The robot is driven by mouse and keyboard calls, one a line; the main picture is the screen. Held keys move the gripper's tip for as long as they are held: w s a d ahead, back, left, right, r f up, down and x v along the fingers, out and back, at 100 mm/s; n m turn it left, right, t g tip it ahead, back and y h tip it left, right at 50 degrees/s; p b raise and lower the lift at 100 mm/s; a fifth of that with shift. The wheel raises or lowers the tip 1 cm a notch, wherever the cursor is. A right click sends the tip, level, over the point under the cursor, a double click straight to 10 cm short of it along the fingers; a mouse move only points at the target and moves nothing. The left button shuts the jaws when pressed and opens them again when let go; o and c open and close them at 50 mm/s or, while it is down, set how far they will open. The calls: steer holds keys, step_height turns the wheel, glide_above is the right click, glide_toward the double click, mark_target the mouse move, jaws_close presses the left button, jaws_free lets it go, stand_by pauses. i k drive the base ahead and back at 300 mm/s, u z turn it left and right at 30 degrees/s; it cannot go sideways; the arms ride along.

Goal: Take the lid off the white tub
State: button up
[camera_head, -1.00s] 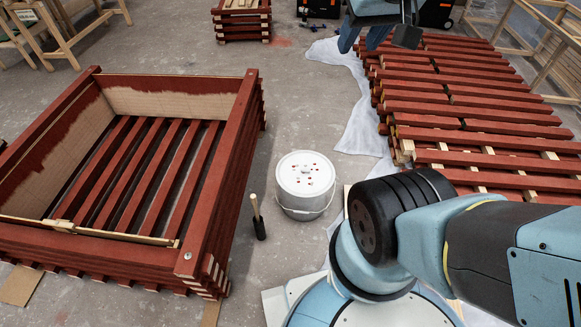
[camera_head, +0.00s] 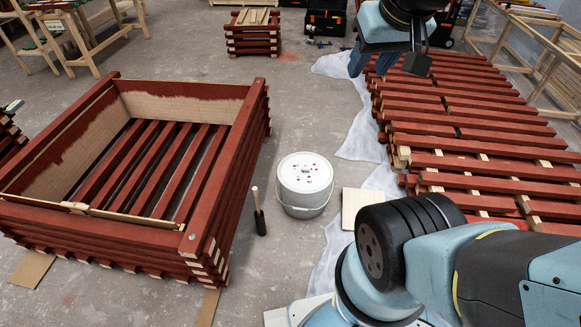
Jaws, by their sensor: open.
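The white tub (camera_head: 303,204) stands upright on the concrete floor near the middle of the view, with its wire handle hanging at the front. Its white lid (camera_head: 305,172) is on top, spotted with small red paint marks. My gripper (camera_head: 386,69) is at the upper right, pointing down with its two fingers apart. It appears empty and is well away from the tub, in front of the stacked battens in the picture. Nothing hides the lid.
A red batten crate (camera_head: 196,222) stands left of the tub, with a brush (camera_head: 259,214) on the floor between them. Painted battens (camera_head: 465,118) fill the right, beside a white sheet (camera_head: 362,135). A pale board (camera_head: 361,204) lies right of the tub. Bare floor lies behind it.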

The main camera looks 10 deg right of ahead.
mark_target(303, 172)
steer(key=z, duration=0.2)
steer(key=i, duration=0.9)
steer(key=u, duration=0.1)
